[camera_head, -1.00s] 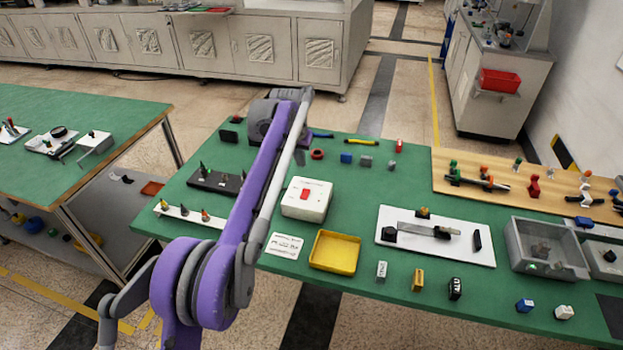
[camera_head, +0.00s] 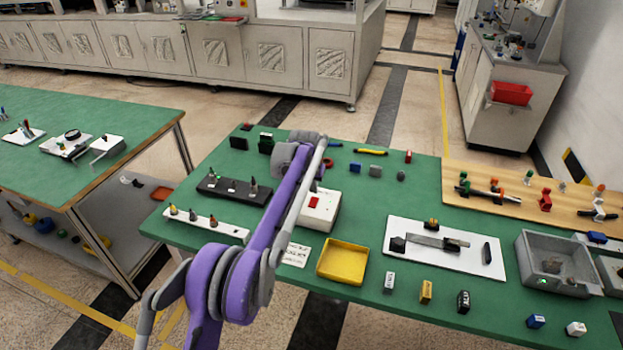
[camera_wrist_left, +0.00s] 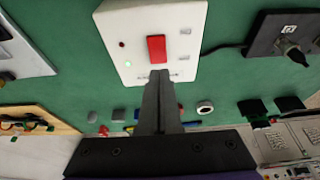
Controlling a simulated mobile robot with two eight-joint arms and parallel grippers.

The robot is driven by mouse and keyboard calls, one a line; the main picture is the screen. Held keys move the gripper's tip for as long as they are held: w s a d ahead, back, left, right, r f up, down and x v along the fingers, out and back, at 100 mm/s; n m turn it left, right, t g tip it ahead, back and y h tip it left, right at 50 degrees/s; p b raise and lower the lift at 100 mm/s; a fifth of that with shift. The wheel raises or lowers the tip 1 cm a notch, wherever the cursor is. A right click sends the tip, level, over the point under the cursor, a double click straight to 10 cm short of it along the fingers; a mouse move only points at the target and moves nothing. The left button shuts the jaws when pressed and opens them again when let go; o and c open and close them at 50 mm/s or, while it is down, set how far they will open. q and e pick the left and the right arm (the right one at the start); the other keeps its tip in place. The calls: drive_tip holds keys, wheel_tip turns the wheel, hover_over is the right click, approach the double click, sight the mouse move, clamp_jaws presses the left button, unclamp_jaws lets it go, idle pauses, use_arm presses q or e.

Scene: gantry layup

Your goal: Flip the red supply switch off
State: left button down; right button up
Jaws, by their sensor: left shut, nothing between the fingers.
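The white switch box (camera_head: 325,212) stands on the green table, its left part hidden behind my left arm in the head view. Its red supply switch (camera_head: 313,202) shows beside the arm. In the left wrist view the white box (camera_wrist_left: 190,20) is close, with the red rocker switch (camera_wrist_left: 156,48) upright on its face. A green light (camera_wrist_left: 126,63) glows to the left of the rocker, below a small dark red lamp. My left gripper (camera_wrist_left: 160,76) is shut and empty, its tips at the rocker's lower edge; I cannot tell whether they touch. My right gripper is not in view.
A black fixture (camera_head: 232,190) and a white strip with pegs (camera_head: 205,224) stand to the left. Small blocks lie behind the box.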

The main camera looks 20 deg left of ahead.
sight(313, 203)
use_arm(q)
drive_tip(key=shift+s+x, duration=0.15)
drive_tip(key=shift+x, duration=0.6)
drive_tip(key=shift+s+x, duration=0.2)
drive_tip(key=shift+x, duration=0.5)
drive_tip(key=shift+f, duration=0.2)
drive_tip(key=shift+w+f, duration=0.1)
drive_tip(key=shift+f, duration=0.1)
drive_tip(key=shift+s+f+b, duration=0.15)
drive_tip(key=shift+s+b, duration=0.15)
drive_tip(key=shift+s, duration=0.6)
drive_tip(key=shift+r, duration=0.2)
